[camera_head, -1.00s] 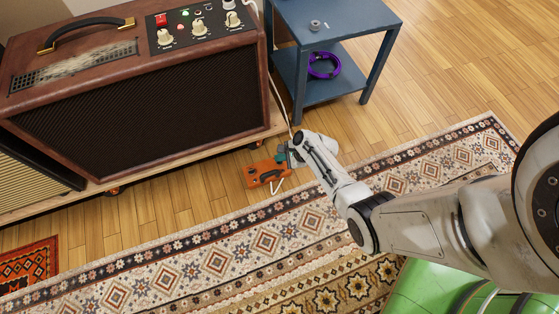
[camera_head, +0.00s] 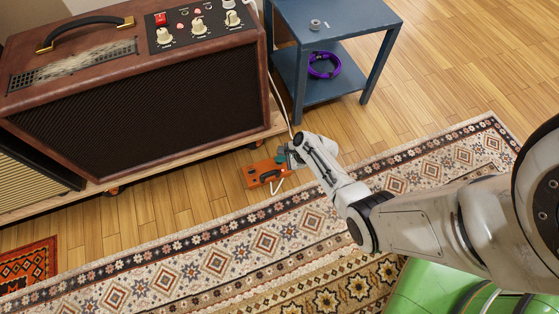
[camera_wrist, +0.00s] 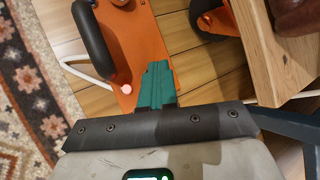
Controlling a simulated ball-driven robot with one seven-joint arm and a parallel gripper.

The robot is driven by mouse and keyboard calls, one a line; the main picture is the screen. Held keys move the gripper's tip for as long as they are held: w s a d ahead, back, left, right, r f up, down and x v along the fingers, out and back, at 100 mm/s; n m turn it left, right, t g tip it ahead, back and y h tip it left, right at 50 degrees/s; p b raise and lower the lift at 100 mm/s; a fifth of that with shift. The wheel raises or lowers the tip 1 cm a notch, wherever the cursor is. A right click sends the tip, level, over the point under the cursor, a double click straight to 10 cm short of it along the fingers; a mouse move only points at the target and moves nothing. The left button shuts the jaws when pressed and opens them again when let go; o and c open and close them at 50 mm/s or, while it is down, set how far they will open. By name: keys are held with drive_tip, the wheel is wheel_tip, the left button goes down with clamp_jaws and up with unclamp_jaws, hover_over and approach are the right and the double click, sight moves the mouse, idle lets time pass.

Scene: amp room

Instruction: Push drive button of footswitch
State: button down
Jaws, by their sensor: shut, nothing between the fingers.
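The footswitch (camera_head: 262,173) is an orange box on the wood floor between the amp and the rug in the head view. In the wrist view its orange top (camera_wrist: 146,38) fills the upper middle, with a black curved bar (camera_wrist: 92,42) along the left. A small pale pink round button or light (camera_wrist: 126,89) sits at its near end, and another round part (camera_wrist: 120,3) is cut off at the top edge. My gripper (camera_wrist: 157,66) has teal fingers, shut together and empty. The fingertips are over the footswitch's near right edge, right of the pale button. I cannot tell whether they touch it. Button labels are not readable.
A large brown amp (camera_head: 140,105) stands on a wheeled wooden platform (camera_wrist: 268,50) close to the right of the footswitch in the wrist view. A blue side table (camera_head: 363,75) stands behind. A pale cable (camera_wrist: 85,72) runs at the footswitch. The patterned rug (camera_head: 215,262) lies in front.

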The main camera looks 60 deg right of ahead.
drive_tip(key=shift+r+p, duration=0.45)
drive_tip(key=r+p, duration=0.3)
drive_tip(key=r, duration=0.1)
drive_tip(key=r+p, duration=0.2)
drive_tip(key=shift+w+d+p, duration=0.2)
drive_tip(key=shift+w+p, duration=0.1)
drive_tip(key=shift+w, duration=0.05)
idle(2.4)
